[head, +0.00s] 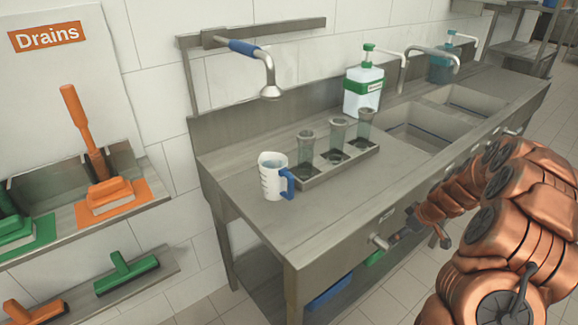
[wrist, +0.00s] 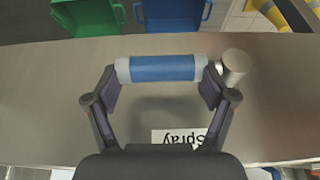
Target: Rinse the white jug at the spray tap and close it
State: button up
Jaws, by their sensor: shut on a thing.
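The white jug (head: 271,178), with a blue handle on its right, stands upright on the steel counter at left in the head view. The spray tap's head (head: 270,92), on a curved pipe with a blue grip, hangs above the jug, apart from it. No water stream is visible. My gripper (head: 392,240) is at the counter's front panel, beside a round metal knob (head: 379,241). In the wrist view my gripper (wrist: 162,82) is shut on a blue tap handle (wrist: 162,68) with pale ends, beside a label reading "Spray" (wrist: 180,138).
A tray (head: 311,181) with several grey-green cups stands right of the jug. A green-capped bottle (head: 363,91) and two sink basins are farther back. A shelf with orange and green brushes (head: 110,195) is at left. Green and blue bins sit below the counter.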

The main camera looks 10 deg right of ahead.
jog(key=shift+w+d+f+g+y+b, duration=0.15)
jog(key=shift+f+g+y+b, duration=0.35)
jog(key=shift+f+y+b, duration=0.5)
jog(key=shift+f+m+g+y+b, duration=0.2)
jog(key=shift+m+g+y+b, duration=0.1)
jog(key=shift+y+b, duration=0.25)
jog(key=shift+f, duration=0.1)
jog(key=shift+f+y+b, duration=0.2)
jog(key=shift+y+b, duration=0.15)
jog(key=shift+b, duration=0.25)
dwell(5.8)
